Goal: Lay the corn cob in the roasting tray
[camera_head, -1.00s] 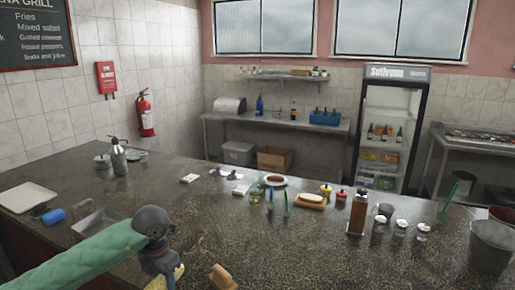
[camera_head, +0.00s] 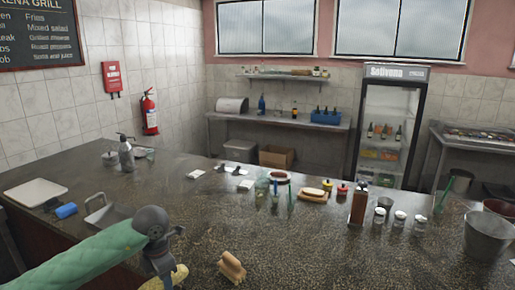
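A yellow piece that looks like the corn cob (camera_head: 180,272) shows at the bottom edge, at the tip of my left gripper (camera_head: 165,272). The gripper's fingers are mostly hidden, but they appear closed on it, low over the near part of the counter. The picture edge cuts off part of the cob. A grey metal tray, which looks like the roasting tray (camera_head: 112,216), stands on the counter to the left, partly hidden behind my green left arm. Its visible part looks empty. My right gripper is not in view.
A brown wooden-looking object (camera_head: 232,267) lies just right of my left gripper. A blue cylinder (camera_head: 65,211) and a white board (camera_head: 35,193) are left of the tray. Bottles, shakers and a metal bucket (camera_head: 490,240) stand at the right. The counter's middle is fairly clear.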

